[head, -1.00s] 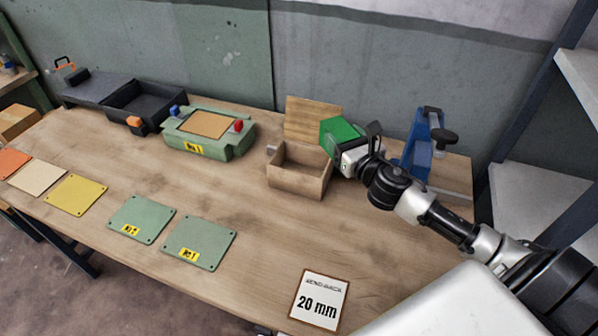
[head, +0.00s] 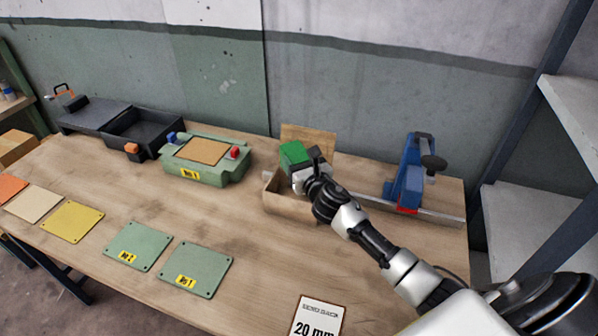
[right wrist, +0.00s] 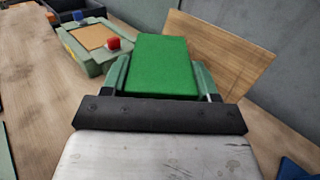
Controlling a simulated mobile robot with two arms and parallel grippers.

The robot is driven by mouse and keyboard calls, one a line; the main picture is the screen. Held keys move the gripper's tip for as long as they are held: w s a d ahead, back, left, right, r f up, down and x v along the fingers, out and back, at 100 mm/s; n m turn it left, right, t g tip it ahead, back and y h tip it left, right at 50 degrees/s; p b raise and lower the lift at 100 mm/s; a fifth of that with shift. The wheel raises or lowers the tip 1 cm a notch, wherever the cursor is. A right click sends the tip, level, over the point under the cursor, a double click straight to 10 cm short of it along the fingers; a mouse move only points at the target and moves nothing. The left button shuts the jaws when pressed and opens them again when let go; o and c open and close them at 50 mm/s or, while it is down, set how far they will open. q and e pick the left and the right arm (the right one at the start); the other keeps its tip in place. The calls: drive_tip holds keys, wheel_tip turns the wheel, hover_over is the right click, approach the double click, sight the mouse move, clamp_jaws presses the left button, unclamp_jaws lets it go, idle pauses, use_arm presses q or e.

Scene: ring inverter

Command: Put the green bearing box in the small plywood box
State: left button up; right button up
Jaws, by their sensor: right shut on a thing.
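The green bearing box (head: 294,154) is held in my right gripper (head: 304,167), over the small plywood box. In the right wrist view the green box (right wrist: 160,65) sits between the two fingers of my right gripper (right wrist: 162,80). The small plywood box (head: 287,204) stands on the bench with its lid (head: 309,136) raised at the back. My gripper and arm hide most of its opening, so I cannot tell how far the green box is inside it. The lid also shows behind the green box in the right wrist view (right wrist: 222,52). My left gripper is not in view.
A green fixture (head: 206,170) with an orange-brown top stands left of the plywood box. A blue clamp-like tool (head: 408,180) stands to the right. A black tray (head: 143,128), flat plates (head: 195,268) and a "20 mm" card (head: 318,318) lie elsewhere. The bench middle is clear.

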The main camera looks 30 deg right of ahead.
drive_tip(key=shift+f+b, duration=0.3)
drive_tip(key=shift+f, duration=1.5)
drive_tip(key=shift+f+b, duration=0.35)
drive_tip(key=o, duration=1.2)
drive_tip(key=shift+s, duration=0.1)
drive_tip(key=shift+r, duration=0.1)
